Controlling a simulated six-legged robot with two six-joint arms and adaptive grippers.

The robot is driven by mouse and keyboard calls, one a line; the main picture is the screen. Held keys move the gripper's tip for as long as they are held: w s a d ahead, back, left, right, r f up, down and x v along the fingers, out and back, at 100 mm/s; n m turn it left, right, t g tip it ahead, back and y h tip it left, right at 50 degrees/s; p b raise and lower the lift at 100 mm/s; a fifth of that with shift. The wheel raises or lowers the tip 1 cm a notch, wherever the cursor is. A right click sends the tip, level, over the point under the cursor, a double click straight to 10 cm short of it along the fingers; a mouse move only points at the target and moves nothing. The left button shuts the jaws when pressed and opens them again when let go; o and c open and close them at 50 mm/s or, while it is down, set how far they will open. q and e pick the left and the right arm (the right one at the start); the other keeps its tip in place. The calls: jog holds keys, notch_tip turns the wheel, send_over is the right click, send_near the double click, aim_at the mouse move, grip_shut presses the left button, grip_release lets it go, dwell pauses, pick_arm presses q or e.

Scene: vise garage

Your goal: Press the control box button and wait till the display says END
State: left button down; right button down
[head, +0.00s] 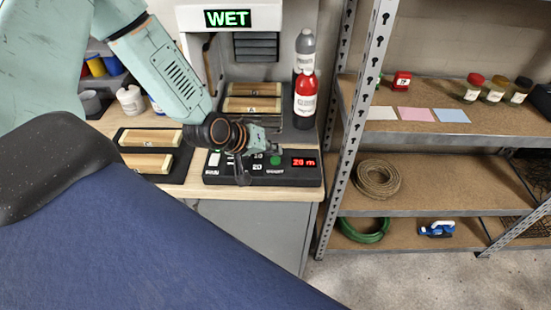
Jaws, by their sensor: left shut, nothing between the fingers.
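The black control box (312,179) lies on the workbench, with white labels, a knob area and a round green button (275,160). Its small red display (303,162) seems to read "20 m". A green lit display (228,18) on the white machine behind reads "WET". My left gripper (276,150) is shut and empty, just above the green button in the picture; I cannot tell whether it touches it. My left wrist hides part of the box's left side. My right gripper is not in view.
Wooden blocks lie on dark trays left of the box (149,138) and behind it (254,89). A red bottle (305,98) and a grey bottle (305,45) stand close behind the box. A metal shelf post (356,125) rises to the right.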

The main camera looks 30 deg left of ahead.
aim_at(273, 160)
pick_arm(q)
jog(key=shift+f, duration=0.1)
dwell(0.7)
jog(key=shift+f+b, duration=0.35)
jog(key=shift+b, duration=0.1)
jog(key=shift+f+b, duration=0.4)
jog(key=shift+f, duration=0.05)
dwell(0.6)
jog(key=shift+r, duration=0.1)
jog(key=shift+r+p, duration=0.85)
jog(key=shift+p, duration=0.05)
jog(key=shift+r, duration=0.1)
notch_tip(273, 160, up, 5)
jog(key=p, duration=0.4)
jog(key=shift+p, duration=0.4)
dwell(0.5)
